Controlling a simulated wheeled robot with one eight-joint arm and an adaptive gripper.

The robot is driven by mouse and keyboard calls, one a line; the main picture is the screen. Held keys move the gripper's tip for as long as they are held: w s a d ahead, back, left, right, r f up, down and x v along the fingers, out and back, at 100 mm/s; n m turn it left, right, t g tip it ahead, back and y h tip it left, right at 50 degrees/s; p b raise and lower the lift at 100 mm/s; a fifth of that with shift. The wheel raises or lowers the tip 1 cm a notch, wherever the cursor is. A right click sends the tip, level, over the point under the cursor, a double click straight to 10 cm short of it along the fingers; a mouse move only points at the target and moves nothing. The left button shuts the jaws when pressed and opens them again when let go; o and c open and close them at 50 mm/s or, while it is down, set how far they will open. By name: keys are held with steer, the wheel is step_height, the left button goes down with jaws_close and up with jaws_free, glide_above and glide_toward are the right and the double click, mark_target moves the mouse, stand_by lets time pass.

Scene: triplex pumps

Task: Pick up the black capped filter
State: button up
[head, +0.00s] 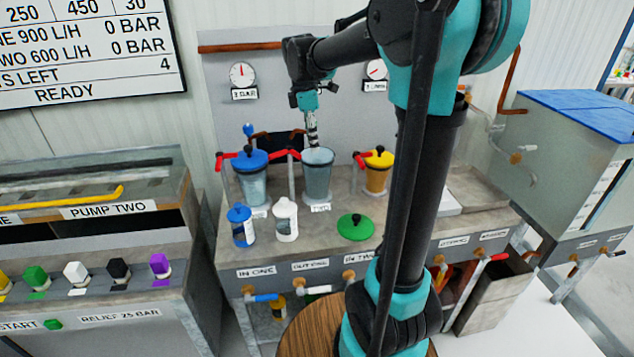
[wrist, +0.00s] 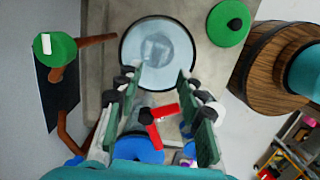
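I do not see a filter with a clearly black cap. The middle clear housing (head: 318,180) stands uncapped on the bench. In the wrist view its round top (wrist: 130,44) shows pale blue, with a blurred grey shape inside that I cannot make out. My gripper (head: 312,140) points down over this housing. In the wrist view my gripper (wrist: 160,78) is open, with nothing between its fingers. A blue capped filter (head: 241,226) and a white capped filter (head: 286,220) stand upright at the bench front. A green lid (head: 356,228) with a black knob lies to their right.
A blue lidded housing (head: 252,180) and a yellow lidded housing (head: 377,172) flank the middle one. Red handles (wrist: 163,112) stick out close to my fingers. Gauges (head: 242,75) hang behind. A round wooden top (head: 305,325) is in front.

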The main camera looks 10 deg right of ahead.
mark_target(317, 159)
steer(key=shift+w+d+f, duration=0.1)
steer(key=shift+d+f, duration=0.15)
steer(key=shift+f, duration=0.8)
steer(key=shift+w+d+f, duration=0.1)
steer(key=shift+d+f, duration=0.1)
steer(key=shift+f, duration=0.9)
steer(key=shift+w+d+f, duration=0.1)
steer(key=shift+d+f, duration=0.15)
steer(key=shift+f, duration=0.8)
steer(key=shift+c, duration=0.3)
jaws_close()
